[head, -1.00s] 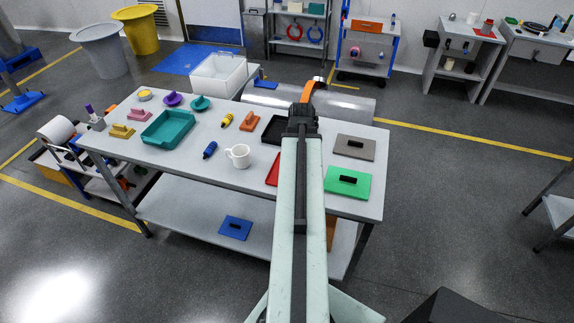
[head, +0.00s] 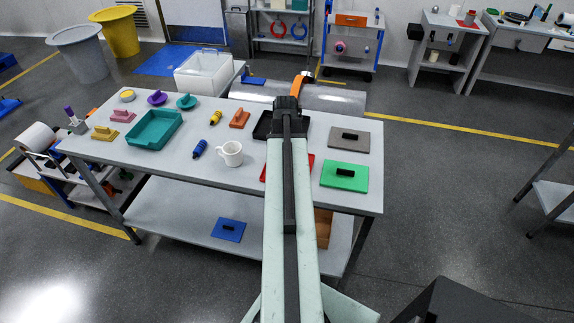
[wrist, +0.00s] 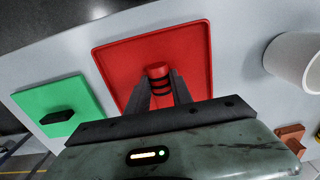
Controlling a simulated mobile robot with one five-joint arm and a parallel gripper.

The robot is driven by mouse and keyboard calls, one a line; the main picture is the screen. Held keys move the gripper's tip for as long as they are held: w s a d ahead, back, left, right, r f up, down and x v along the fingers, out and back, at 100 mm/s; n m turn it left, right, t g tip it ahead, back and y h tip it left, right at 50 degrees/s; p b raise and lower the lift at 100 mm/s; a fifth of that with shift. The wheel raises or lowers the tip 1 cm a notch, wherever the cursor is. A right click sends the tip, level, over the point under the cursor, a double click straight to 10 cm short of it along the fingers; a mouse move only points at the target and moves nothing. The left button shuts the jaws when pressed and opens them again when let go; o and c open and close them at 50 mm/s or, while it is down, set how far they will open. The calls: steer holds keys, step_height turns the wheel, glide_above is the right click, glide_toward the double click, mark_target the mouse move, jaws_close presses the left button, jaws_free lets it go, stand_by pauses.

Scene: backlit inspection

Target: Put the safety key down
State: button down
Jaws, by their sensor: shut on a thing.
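My gripper (wrist: 161,90) is shut on a red cylinder with dark bands, which I take as the safety key (wrist: 157,70). In the wrist view it shows between the two dark fingers, over the red tray (wrist: 113,62). I cannot tell whether the key touches the tray. In the head view my arm hides the gripper and the key. Only part of the red tray (head: 311,159) shows there beside the arm, on the grey table (head: 232,178).
A white mug (head: 230,153) stands left of the tray. A green plate (head: 345,182) and a grey-brown plate (head: 335,145) lie to the right. Blue (head: 200,148) and yellow (head: 216,117) banded cylinders and a teal tray (head: 153,130) are farther left. A black tray (head: 262,126) lies behind.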

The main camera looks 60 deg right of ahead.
steer(key=shift+f+b, duration=0.2)
steer(key=shift+b, duration=0.1)
steer(key=c, duration=1.1)
jaws_free()
steer(key=shift+r, duration=0.1)
step_height(320, 180, up, 12)
steer(key=p, duration=1.2)
steer(key=shift+r+p, duration=0.2)
steer(key=shift+p, duration=0.1)
